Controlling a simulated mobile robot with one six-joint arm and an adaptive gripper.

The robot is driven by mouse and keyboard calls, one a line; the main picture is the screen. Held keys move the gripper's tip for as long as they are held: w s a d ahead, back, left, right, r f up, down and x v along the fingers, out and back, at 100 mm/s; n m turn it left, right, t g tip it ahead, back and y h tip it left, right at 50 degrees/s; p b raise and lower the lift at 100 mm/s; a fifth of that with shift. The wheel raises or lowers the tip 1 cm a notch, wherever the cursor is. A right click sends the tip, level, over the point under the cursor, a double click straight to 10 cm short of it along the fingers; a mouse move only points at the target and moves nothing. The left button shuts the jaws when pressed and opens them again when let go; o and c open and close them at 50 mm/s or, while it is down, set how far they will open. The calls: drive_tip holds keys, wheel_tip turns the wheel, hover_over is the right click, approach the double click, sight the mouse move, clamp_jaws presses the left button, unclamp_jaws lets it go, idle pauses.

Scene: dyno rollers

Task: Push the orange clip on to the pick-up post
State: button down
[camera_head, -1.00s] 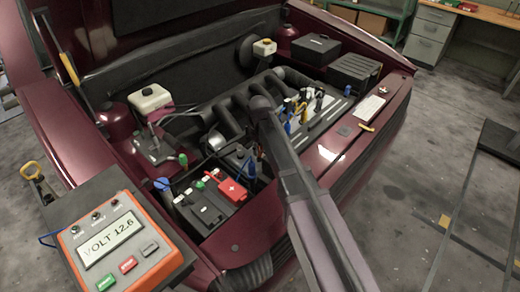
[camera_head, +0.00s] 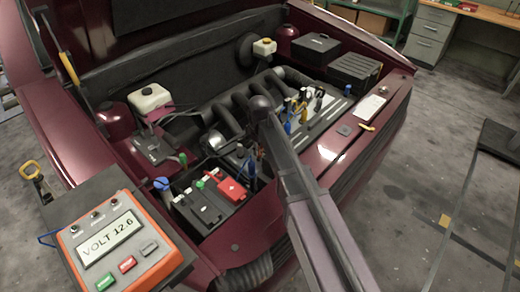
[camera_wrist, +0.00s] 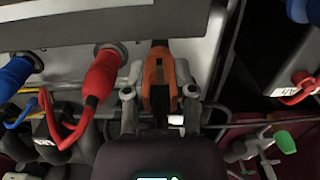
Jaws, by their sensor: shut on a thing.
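In the wrist view my gripper (camera_wrist: 160,92) is shut on the orange clip (camera_wrist: 153,72), with one grey finger on each side of it. The clip points away from my palm toward a pale grey engine surface at the top. A dark, narrow part shows at the clip's far end. I cannot tell whether this is the pick-up post or whether the clip sits on it. In the head view my arm hides most of the gripper and clip over the engine.
A red plug (camera_wrist: 101,75) with a cable stands left of the clip, and a blue plug (camera_wrist: 15,75) farther left. A thin metal rod crosses behind my fingers. The battery's red terminal cover (camera_head: 232,190) and the orange meter (camera_head: 120,245) reading VOLT 12.6 are in the head view.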

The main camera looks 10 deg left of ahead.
drive_tip(key=shift+f+b, duration=0.6)
idle(0.9)
drive_tip(key=shift+c, duration=1.8)
unclamp_jaws()
drive_tip(key=shift+r, duration=0.1)
